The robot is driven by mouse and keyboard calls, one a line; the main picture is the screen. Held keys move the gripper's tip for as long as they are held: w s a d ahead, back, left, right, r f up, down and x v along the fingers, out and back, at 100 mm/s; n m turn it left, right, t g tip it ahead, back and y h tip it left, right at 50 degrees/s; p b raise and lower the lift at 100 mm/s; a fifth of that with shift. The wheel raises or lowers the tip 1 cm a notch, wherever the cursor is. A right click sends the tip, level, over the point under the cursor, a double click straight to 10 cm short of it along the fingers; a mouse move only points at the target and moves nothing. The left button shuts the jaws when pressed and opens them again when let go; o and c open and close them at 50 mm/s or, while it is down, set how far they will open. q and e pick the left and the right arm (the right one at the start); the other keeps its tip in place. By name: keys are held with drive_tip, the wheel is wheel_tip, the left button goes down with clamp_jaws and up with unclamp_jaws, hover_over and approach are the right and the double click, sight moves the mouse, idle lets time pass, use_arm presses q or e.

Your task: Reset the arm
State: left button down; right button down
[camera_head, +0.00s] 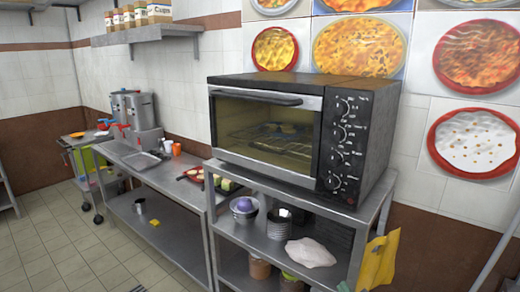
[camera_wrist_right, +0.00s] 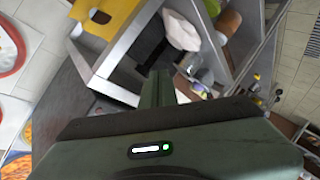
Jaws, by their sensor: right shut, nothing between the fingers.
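My right gripper (camera_wrist_right: 163,82) shows in the right wrist view, with its dark green body across the bottom and its narrow fingers together, pointing up the picture. Nothing is held between the fingers. In that view the fingers stand in front of the metal shelf unit, seen tilted. My left gripper is in neither view.
A toaster oven (camera_head: 290,130) stands on the metal shelf unit (camera_head: 345,212). A yellow cloth (camera_head: 379,262) hangs at the right end. A steel table (camera_head: 170,178) stands left. The tiled floor (camera_head: 60,245) is clear.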

drive_tip(key=s+f+m+g+y, duration=0.1)
drive_tip(key=s+f+m+g, duration=0.35)
drive_tip(key=s, duration=1.15)
drive_tip(key=s+f+m+g, duration=0.2)
drive_tip(key=s+f+g, duration=0.55)
drive_tip(key=s, duration=0.75)
wheel_tip(320, 180, down, 31)
drive_tip(key=s+b, duration=0.2)
drive_tip(key=s, duration=0.1)
drive_tip(key=s+d+f+g, duration=0.1)
drive_tip(key=s+d+f, duration=0.1)
drive_tip(key=s+f, duration=1.3)
drive_tip(key=shift+s+d+f+b, duration=0.2)
drive_tip(key=shift+s+f+b, duration=0.15)
drive_tip(key=shift+b, duration=0.1)
